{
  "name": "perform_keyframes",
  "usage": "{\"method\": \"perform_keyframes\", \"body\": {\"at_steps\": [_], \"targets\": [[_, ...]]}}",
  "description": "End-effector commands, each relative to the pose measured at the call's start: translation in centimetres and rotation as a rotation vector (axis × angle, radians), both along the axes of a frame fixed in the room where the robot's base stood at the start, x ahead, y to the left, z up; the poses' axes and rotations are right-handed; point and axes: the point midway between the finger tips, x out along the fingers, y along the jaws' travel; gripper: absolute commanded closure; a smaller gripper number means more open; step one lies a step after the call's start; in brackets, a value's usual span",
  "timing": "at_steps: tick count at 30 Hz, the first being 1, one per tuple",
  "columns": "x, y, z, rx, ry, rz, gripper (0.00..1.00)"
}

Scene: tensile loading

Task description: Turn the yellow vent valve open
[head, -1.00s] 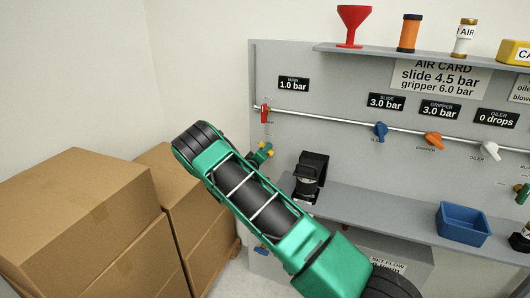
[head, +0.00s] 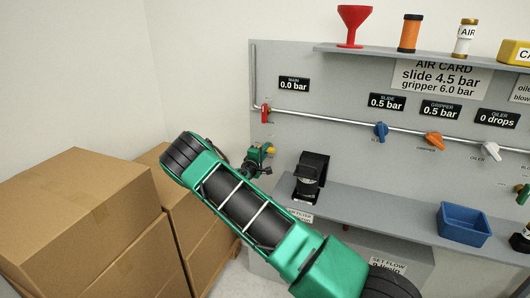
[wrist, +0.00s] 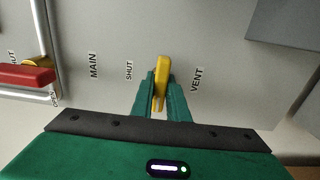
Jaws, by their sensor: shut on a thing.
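The yellow vent valve handle (wrist: 162,72) stands between my green fingers in the wrist view, with "SHUT" lettering on its left and "VENT" on its right. It points nearly up and down in that picture. My gripper (wrist: 160,98) is shut on the handle. In the head view my gripper (head: 262,158) is at the left part of the grey panel, below the red valve, and a bit of the yellow handle (head: 271,150) shows beside it. The main display (head: 293,85) reads 0.0 bar. The slide display (head: 387,102) and gripper display (head: 440,110) read 0.5 bar.
The red main valve (wrist: 27,75) is close by on the left in the wrist view. A black device (head: 311,176) stands on the grey shelf right of my gripper. Cardboard boxes (head: 80,220) fill the left. A blue bin (head: 463,224) is on the shelf further right.

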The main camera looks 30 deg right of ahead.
Motion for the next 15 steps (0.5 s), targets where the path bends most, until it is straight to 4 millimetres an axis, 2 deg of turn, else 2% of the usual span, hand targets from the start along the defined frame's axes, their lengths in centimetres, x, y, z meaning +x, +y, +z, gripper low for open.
{"method": "perform_keyframes", "body": {"at_steps": [1,14,15], "targets": [[0.35,0.74,-0.39,0.004,0.006,0.014,1.00],[0.29,0.71,-0.49,0.000,0.014,0.013,1.00],[0.29,0.72,-0.50,0.000,0.014,0.013,0.79]]}}
